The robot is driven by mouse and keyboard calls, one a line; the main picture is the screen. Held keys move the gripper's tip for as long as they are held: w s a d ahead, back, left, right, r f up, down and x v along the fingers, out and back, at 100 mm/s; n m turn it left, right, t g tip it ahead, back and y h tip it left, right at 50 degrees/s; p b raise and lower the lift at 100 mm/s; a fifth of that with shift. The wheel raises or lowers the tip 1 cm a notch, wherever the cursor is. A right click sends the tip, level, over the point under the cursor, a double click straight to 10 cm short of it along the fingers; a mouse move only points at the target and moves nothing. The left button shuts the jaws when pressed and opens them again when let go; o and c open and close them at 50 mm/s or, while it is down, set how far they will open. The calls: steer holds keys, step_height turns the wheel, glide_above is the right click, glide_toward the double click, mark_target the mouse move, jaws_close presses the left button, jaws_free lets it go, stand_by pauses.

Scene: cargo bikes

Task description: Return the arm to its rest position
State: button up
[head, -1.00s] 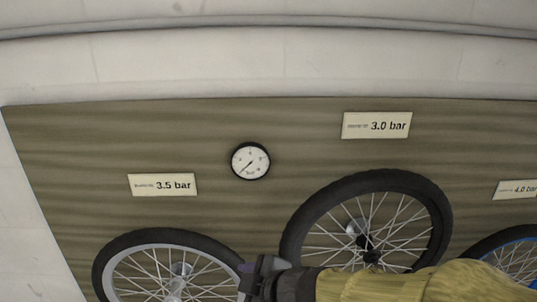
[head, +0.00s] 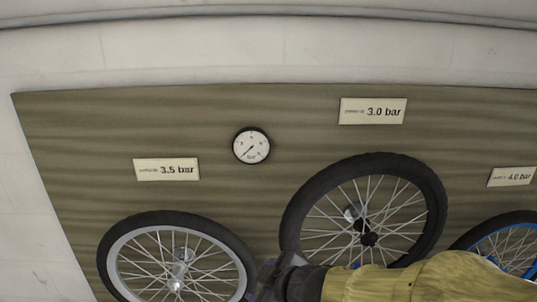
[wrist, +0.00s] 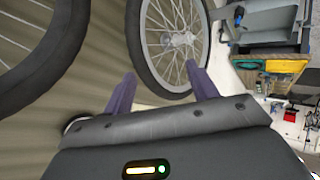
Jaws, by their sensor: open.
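My gripper (wrist: 158,92) shows in the wrist view with its two purple fingers apart and nothing between them. A grey-rimmed wheel (wrist: 172,40) lies beyond the fingertips there; I cannot tell the exact gap. In the head view my gripper (head: 262,278) is at the bottom edge, between the grey-rimmed wheel (head: 112,268) on the left and the black wheel (head: 432,205) on the right. My yellow-sleeved arm reaches in from the bottom right and covers the lower part of the black wheel.
A brown board (head: 90,125) carries a pressure gauge (head: 251,146) and signs reading 3.5 bar (head: 166,170), 3.0 bar (head: 372,111) and 4.0 bar (head: 511,177). A blue-rimmed wheel (head: 512,245) is at the right. A workbench (wrist: 265,50) with tools shows in the wrist view.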

steer(key=w+d+f+m+h+b, duration=0.2)
steer(key=d+f+m+h+b, duration=0.4)
steer(key=d+f, duration=0.55)
steer(key=s+d+f+m+g+b, duration=0.2)
steer(key=s+f+m+b, duration=0.1)
steer(key=f, duration=0.3)
steer(key=s+d+f+m+g+b, duration=0.3)
steer(key=f+m+b, duration=0.1)
steer(key=f, duration=0.3)
steer(key=shift+s+f+m+g+b, duration=0.15)
steer(key=shift+s+m+g+b, duration=0.15)
steer(key=shift+s+m+b, duration=0.1)
steer(key=shift+w, duration=0.1)
steer(key=shift+a, duration=0.1)
steer(key=c, duration=0.4)
steer(key=shift+w+a, duration=0.1)
steer(key=shift+c, duration=0.4)
